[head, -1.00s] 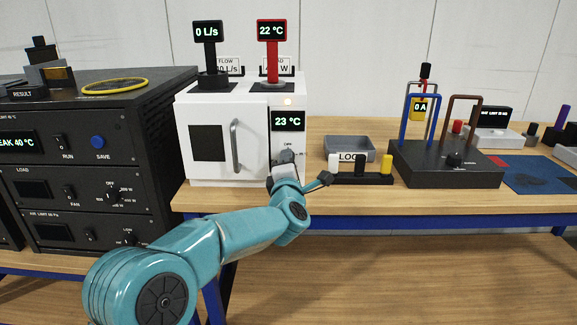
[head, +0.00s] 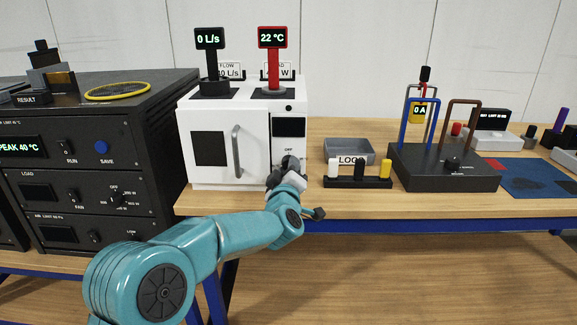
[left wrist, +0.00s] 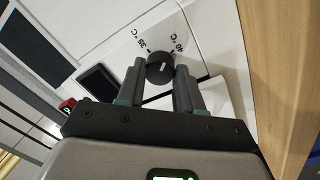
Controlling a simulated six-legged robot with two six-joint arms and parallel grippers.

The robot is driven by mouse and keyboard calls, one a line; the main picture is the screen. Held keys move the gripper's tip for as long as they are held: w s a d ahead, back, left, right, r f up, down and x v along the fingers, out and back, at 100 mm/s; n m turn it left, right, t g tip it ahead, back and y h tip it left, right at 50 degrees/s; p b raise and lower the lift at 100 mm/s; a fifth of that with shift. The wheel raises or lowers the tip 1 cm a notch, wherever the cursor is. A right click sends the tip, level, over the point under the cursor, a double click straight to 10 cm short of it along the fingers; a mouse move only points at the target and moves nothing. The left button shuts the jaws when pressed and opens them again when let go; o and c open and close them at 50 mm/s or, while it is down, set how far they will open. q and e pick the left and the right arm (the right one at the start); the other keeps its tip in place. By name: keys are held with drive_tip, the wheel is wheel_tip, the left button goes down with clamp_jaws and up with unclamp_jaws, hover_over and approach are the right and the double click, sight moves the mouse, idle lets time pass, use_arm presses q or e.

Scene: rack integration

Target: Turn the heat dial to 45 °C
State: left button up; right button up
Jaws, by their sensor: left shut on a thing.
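The white heat cabinet (head: 215,118) stands on the bench with its door shut. Its display (head: 289,127) is dark. The dark round heat dial (head: 291,162) is low on its right front panel, under the word OFF and partly covered by my gripper. In the left wrist view the dial (left wrist: 160,71) shows a short white pointer mark, with 35 °C and 40 °C printed near it; I cannot read its exact setting. My left gripper (head: 286,171) has a finger on either side of the dial and is shut on it. My right gripper is not in view.
A red stand (head: 273,65) reading 22 °C and a black stand (head: 210,65) reading 0 L/s stand on the cabinet. A block with colored pegs (head: 358,182) and a grey tray (head: 349,150) are to the right. A black instrument rack (head: 160,120) is at the left.

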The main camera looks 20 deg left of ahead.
use_arm(q)
drive_tip(key=m+p, duration=0.2)
drive_tip(key=m, duration=0.2)
drive_tip(key=shift+m, duration=0.4)
drive_tip(key=m+p, duration=0.4)
drive_tip(key=m, duration=0.1)
drive_tip(key=shift+g, duration=0.3)
drive_tip(key=m+p, duration=0.3)
drive_tip(key=m, duration=0.1)
drive_tip(key=shift+s+a+m, duration=0.1)
drive_tip(key=shift+m, duration=0.3)
drive_tip(key=m+p, duration=0.2)
drive_tip(key=m, duration=0.2)
drive_tip(key=shift+m+g+p, duration=0.3)
drive_tip(key=shift+p, duration=0.1)
drive_tip(key=shift+f, duration=0.1)
drive_tip(key=o, duration=0.9)
drive_tip(key=shift+o, duration=0.7)
